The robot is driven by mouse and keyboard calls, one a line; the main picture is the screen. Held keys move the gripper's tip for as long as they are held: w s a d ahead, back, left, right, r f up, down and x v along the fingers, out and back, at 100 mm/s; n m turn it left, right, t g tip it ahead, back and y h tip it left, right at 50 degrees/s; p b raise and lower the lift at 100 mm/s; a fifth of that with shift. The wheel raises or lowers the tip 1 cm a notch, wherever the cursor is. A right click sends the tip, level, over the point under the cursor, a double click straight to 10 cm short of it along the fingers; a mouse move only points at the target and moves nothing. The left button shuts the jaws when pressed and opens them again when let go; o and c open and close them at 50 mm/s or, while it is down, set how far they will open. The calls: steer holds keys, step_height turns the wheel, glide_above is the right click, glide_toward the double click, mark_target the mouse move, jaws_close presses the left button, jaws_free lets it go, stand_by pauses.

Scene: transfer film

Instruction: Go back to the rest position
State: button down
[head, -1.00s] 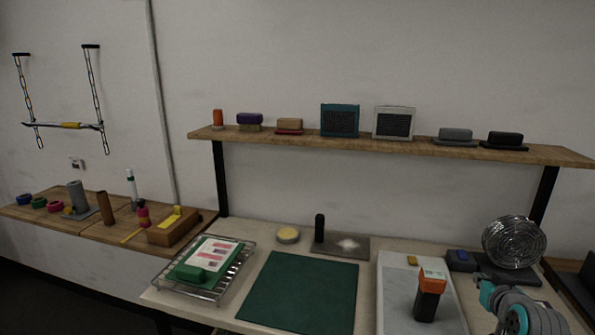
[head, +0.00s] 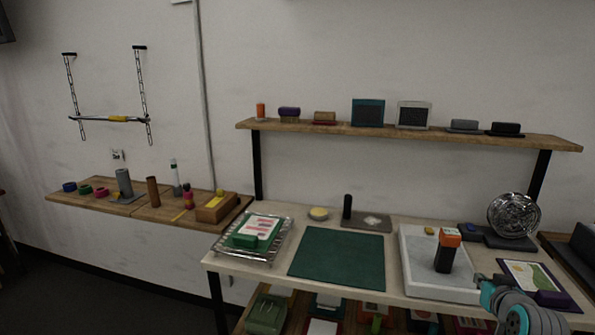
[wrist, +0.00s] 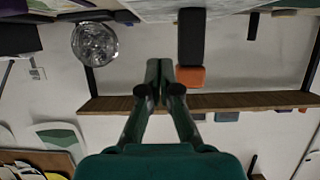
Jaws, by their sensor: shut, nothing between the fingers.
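My gripper (wrist: 160,88) is shut and empty in the wrist view, its two dark green fingers together at the tips. That view is upside down. It faces the wall and a wooden shelf (wrist: 225,101), with nothing touching the fingers. In the head view my arm shows at the lower right, in front of the workbench (head: 225,263); the fingertips are hard to make out there. A black and orange block (head: 446,250) stands upright in a white tray (head: 413,281); it also shows in the wrist view (wrist: 190,50), beside the fingers in the picture.
A green mat (head: 338,262) and a wire rack (head: 270,259) with a green-based print lie on the bench. A round metallic dish (head: 514,216) stands at the back right. A purple-edged print (head: 530,277) lies near my arm. A lower shelf holds several items. Floor at left is clear.

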steer(key=s+a+f+y, duration=0.1)
steer(key=s+a+f, duration=1.7)
steer(key=s+f, duration=0.3)
steer(key=s+a+r+n+y, duration=0.1)
steer(key=s+a+r, duration=0.1)
steer(key=s, duration=0.8)
steer(key=s+a+r+n+t+y, duration=0.1)
steer(key=s+a, duration=0.3)
steer(key=s, duration=0.7)
steer(key=s+a+r+n, duration=0.1)
steer(key=s+a+r, duration=0.2)
steer(key=s, duration=0.8)
steer(key=shift+a+t+y, duration=0.25)
steer(key=shift+t+y, duration=0.05)
steer(key=shift+y, duration=0.1)
